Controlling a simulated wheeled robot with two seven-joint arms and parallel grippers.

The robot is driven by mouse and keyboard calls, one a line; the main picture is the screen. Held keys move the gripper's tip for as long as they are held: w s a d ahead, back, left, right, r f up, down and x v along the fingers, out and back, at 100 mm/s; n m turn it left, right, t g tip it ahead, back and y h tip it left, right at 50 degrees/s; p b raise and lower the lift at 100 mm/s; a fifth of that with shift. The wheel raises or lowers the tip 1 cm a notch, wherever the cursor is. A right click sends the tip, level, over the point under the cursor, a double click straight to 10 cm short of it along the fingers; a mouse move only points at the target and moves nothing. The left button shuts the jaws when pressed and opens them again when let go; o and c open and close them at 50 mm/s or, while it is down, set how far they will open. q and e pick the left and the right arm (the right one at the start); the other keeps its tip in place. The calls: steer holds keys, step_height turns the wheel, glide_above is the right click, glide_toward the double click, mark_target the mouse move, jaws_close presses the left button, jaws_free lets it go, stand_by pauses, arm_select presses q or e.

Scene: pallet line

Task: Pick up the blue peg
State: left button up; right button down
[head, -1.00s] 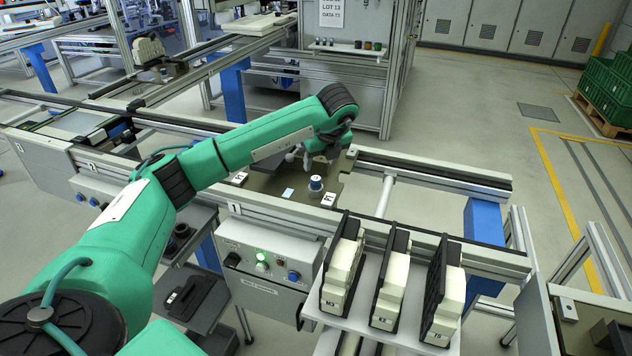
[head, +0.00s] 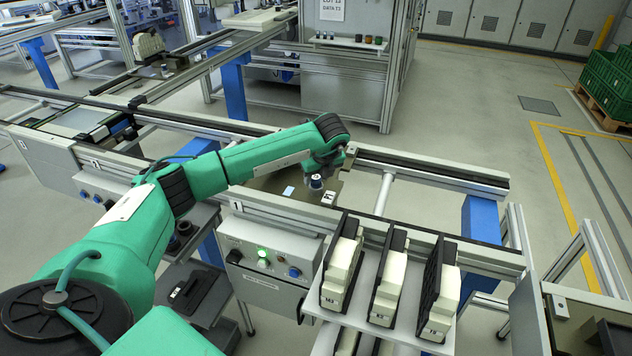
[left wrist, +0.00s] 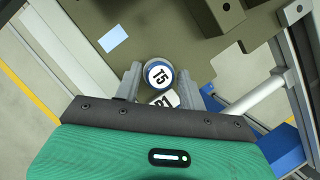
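The blue peg (head: 316,182) stands on an olive plate (head: 262,183). It has a white top and a blue band. The fingers look open; the peg is close to the left finger and a narrow gap shows at the right one. In the head view the left gripper (head: 317,172) is at the peg, its fingers partly hidden. My right gripper is not in view.
A white marked tag (head: 329,197) lies beside the peg, and a pale blue card (head: 288,192) lies left of it. Rails (head: 430,172) border the plate. A control box (head: 268,268) and several black-and-cream parts on a white shelf (head: 375,333) stand in front.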

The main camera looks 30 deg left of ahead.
arm_select(q)
steer(key=c, duration=0.7)
steer(key=shift+r, duration=0.15)
